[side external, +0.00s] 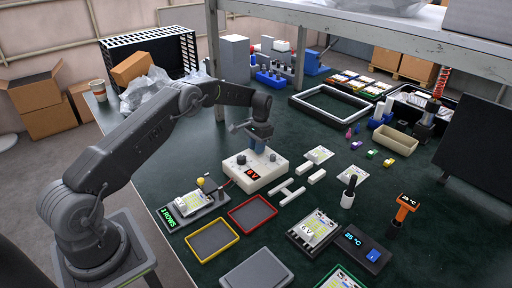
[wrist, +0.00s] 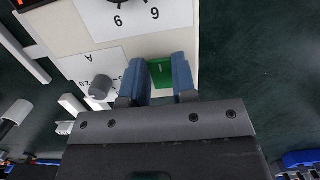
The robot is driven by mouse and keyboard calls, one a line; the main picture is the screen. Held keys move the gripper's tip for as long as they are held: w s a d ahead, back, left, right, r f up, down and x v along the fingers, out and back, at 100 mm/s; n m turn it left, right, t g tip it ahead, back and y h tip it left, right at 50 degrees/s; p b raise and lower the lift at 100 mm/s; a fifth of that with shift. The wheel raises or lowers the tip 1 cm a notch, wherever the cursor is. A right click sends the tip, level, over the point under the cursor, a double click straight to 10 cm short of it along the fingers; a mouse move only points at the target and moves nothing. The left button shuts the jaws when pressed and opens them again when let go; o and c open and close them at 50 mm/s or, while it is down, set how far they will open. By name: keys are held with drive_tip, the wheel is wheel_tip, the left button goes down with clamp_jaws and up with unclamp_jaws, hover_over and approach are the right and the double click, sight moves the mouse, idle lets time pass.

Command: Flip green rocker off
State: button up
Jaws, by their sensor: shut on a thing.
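The green rocker (wrist: 161,72) sits on the top face of a white power supply box (wrist: 190,48), at its edge in the wrist view. My gripper (wrist: 161,84) has its two blue fingers on either side of the rocker, shut on it. In the side external view my gripper (side external: 257,147) points down over the back of the white box (side external: 268,167), whose red display reads 6 V. The rocker is hidden there behind the gripper. Which way the rocker is tipped cannot be told.
A grey knob (wrist: 101,87) on the box is close to the left finger. Another dial shows at the top of the wrist view. A red-rimmed tray (side external: 252,213), a yellow-rimmed tray (side external: 212,240) and white bars (side external: 288,191) lie in front of the box.

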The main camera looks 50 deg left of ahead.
drive_tip(key=shift+w+g, duration=0.15)
drive_tip(key=shift+g, duration=0.55)
drive_tip(key=o, duration=0.9)
drive_tip(key=shift+r, duration=0.1)
drive_tip(key=v, duration=0.3)
drive_tip(key=s+v, duration=0.1)
drive_tip(key=v, duration=0.5)
drive_tip(key=shift+s+r, duration=0.3)
drive_tip(key=shift+r, duration=0.25)
